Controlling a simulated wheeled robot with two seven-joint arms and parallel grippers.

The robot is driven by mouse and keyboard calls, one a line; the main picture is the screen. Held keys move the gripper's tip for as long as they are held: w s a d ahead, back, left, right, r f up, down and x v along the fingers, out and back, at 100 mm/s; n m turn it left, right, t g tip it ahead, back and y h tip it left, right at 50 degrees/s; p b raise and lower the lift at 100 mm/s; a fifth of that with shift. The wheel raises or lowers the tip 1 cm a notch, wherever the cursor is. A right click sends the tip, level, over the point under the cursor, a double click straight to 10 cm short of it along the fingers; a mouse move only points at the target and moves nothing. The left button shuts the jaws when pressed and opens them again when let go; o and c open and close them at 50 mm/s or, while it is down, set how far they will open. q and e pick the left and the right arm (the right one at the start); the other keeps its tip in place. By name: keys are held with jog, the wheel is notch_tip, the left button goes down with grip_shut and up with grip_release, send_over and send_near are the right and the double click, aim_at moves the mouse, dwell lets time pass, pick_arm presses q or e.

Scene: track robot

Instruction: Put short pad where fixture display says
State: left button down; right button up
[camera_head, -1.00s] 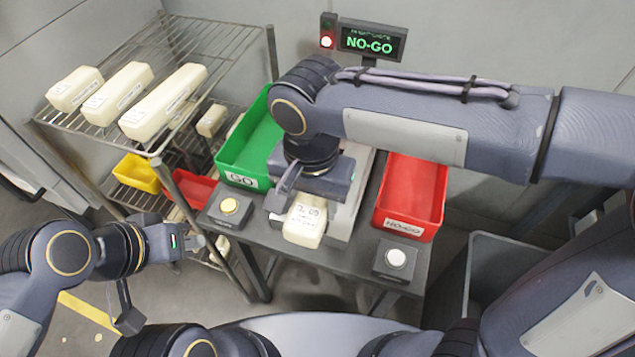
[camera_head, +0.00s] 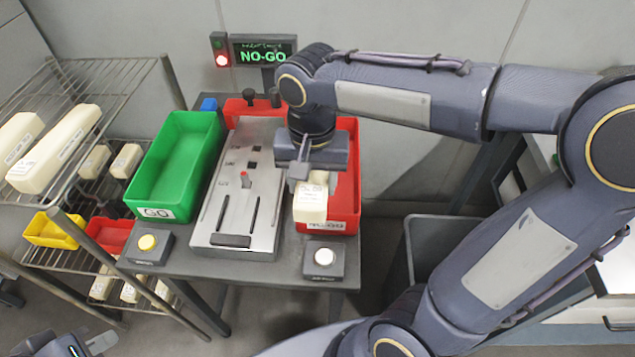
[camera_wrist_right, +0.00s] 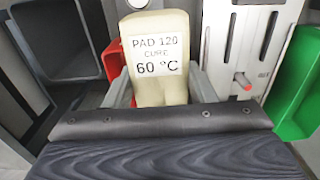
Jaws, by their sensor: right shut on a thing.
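The fixture display (camera_head: 264,52) reads NO-GO in green, and a red lamp (camera_head: 222,60) is lit beside it. My right gripper (camera_head: 311,183) is shut on the short pad (camera_head: 311,207), a cream block. In the right wrist view the pad (camera_wrist_right: 158,80) is labelled PAD 120, CURE 60 °C. It is held over the front part of the red NO-GO bin (camera_head: 346,185), whose inside is partly hidden by my arm. The green GO bin (camera_head: 170,165) is empty. The metal fixture (camera_head: 215,215) is bare. My left gripper (camera_head: 85,348) shows only partly at the bottom left.
A wire rack (camera_head: 80,85) with several pads is at left. A grey bin (camera_head: 430,250) stands right of the table.

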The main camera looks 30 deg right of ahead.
jog(key=w+d+f, duration=0.6)
jog(key=w, duration=0.1)
jog(key=w+d+f+p, duration=0.1)
jog(key=w+d+f, duration=0.2)
jog(key=shift+w+d+f, duration=0.15)
jog(key=shift+w, duration=0.15)
jog(key=shift+w+d+f, duration=0.15)
jog(key=shift+w+f, duration=0.05)
jog(key=shift+f, duration=0.1)
notch_tip(320, 180, down, 4)
jog(key=shift+w+d+r, duration=0.1)
jog(key=shift+w+r, duration=0.05)
jog(key=shift+r, duration=0.1)
jog(key=shift+f, duration=0.2)
jog(key=o, duration=1)
jog(key=shift+c, duration=0.2)
